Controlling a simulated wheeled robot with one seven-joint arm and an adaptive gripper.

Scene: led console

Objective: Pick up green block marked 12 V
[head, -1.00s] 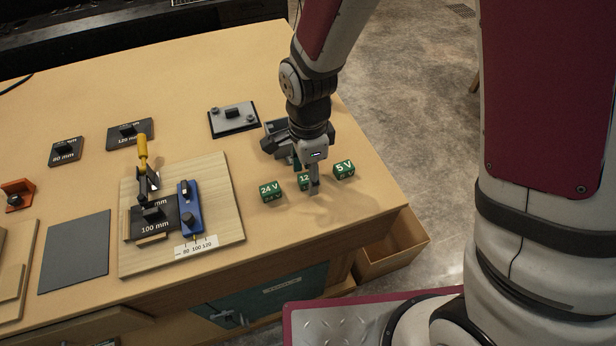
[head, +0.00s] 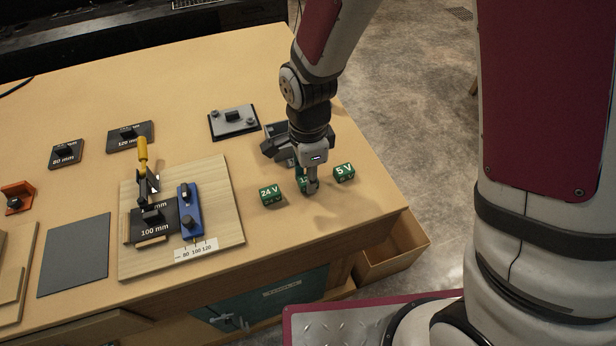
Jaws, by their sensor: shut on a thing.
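The green block marked 12 V (head: 301,180) is at the right part of the table, between two other green blocks. Only its left side and part of its label show; my gripper covers the rest. My gripper (head: 309,185) points down over this block, shut on it, with one finger in front of it. The block appears to be at table height; I cannot tell whether it touches the table.
The green 24 V block (head: 271,195) is close on the left and the 5 V block (head: 344,172) close on the right. A grey plate with a knob (head: 233,121) lies behind. A wooden board (head: 225,215) with a blue fixture (head: 190,210) is farther left.

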